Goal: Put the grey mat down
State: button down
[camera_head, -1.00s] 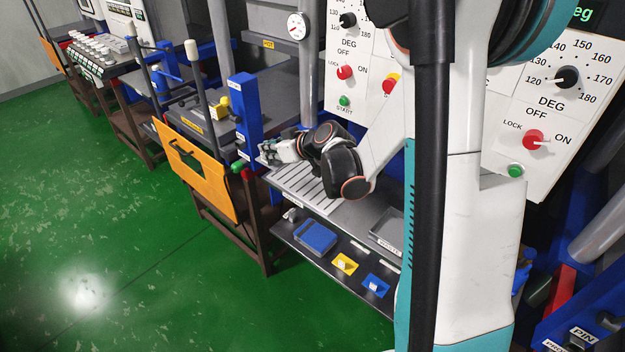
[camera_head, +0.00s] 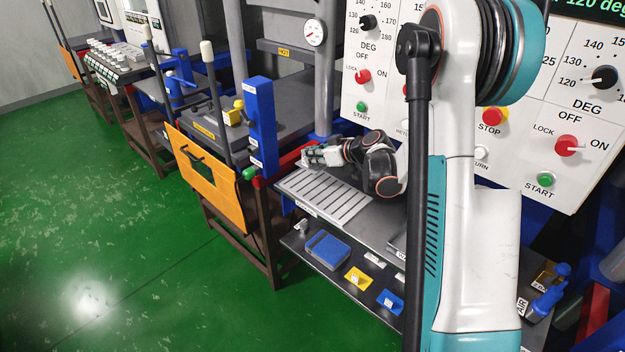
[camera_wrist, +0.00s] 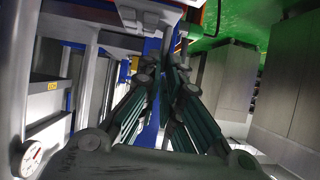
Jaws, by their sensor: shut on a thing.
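My gripper (camera_head: 312,157) is at the back left of the grey slatted rack (camera_head: 352,205), above it and near a red bar, in the head view. In the wrist view its dark fingers (camera_wrist: 166,62) converge and are shut on the grey mat. The mat cannot be made out clearly in either view; it is hidden by the fingers or too small to tell from the grey surroundings.
A blue post (camera_head: 261,125) and an orange panel (camera_head: 207,178) stand left of the rack. A control panel (camera_head: 372,70) rises behind it. A lower shelf (camera_head: 300,243) holds a blue box (camera_head: 327,250) and yellow and blue holders. The slatted rack looks clear.

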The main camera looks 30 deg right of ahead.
aim_at(316, 172)
notch_tip(316, 172, down, 7)
jog(key=shift+f+b, duration=0.1)
jog(key=shift+b, duration=1)
jog(key=c, duration=1.8)
grip_release()
jog(key=shift+s+r, duration=0.15)
jog(key=shift+r, duration=0.1)
jog(key=p+v, duration=0.3)
jog(key=v, duration=0.8)
jog(key=shift+s+d+r, duration=0.1)
jog(key=shift+s+d, duration=0.05)
jog(key=shift+s, duration=0.1)
